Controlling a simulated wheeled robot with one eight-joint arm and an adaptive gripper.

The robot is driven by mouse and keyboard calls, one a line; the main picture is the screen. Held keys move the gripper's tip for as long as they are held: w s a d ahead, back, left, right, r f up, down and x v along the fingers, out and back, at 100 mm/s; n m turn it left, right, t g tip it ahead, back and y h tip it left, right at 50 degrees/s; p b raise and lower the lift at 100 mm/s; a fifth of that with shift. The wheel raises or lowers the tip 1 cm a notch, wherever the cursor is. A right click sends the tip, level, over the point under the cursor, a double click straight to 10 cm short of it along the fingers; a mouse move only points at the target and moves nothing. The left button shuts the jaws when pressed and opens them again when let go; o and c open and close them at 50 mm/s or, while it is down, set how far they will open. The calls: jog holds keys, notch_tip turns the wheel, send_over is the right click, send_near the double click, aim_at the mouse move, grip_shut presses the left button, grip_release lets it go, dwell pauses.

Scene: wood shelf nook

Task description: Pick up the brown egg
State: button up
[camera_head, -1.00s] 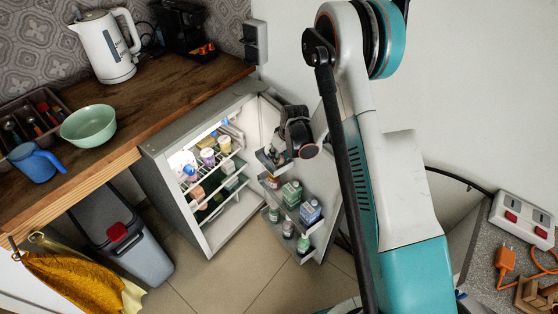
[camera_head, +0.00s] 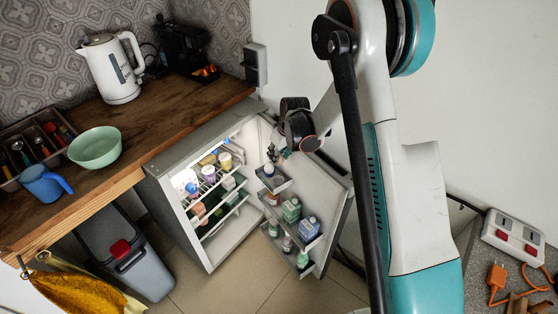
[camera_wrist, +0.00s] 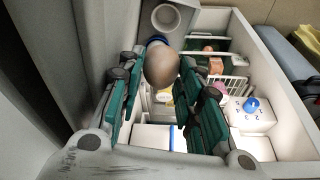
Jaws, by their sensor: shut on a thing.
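The brown egg (camera_wrist: 161,65) is between the fingertips of my gripper (camera_wrist: 158,80) in the wrist view. It is smooth, light brown and upright. The green-padded fingers are closed on its two sides. In the head view my gripper (camera_head: 277,155) is at the open fridge, near the top of its door and above the upper door bin (camera_head: 272,182).
The fridge (camera_head: 178,200) stands open, with jars and cartons on its shelves. Its door (camera_head: 325,185) holds bins with several bottles. A wooden counter (camera_head: 165,115) with a kettle (camera_head: 112,70) and green bowl (camera_head: 95,147) is at left. A grey bin (camera_head: 140,265) stands below.

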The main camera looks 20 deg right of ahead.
notch_tip(320, 180, up, 16)
jog(key=r+p, duration=0.1)
jog(key=p, duration=0.4)
jog(key=a+r+p, duration=0.2)
jog(key=a+r, duration=0.3)
jog(key=a, duration=0.9)
jog(key=a+r+p, duration=0.3)
jog(key=a+r, duration=0.1)
jog(key=a, duration=1.1)
jog(key=w+a+p, duration=0.1)
jog(key=a+p, duration=0.1)
jog(key=a, duration=2.7)
jog(key=shift+a+r, duration=0.25)
jog(key=shift+r, duration=0.2)
jog(key=shift+w+f, duration=0.1)
jog(key=shift+f, duration=0.1)
jog(key=shift+f+b, duration=1)
jog(key=shift+f, duration=1.2)
jog(key=shift+f+b, duration=0.35)
jog(key=shift+f, duration=0.35)
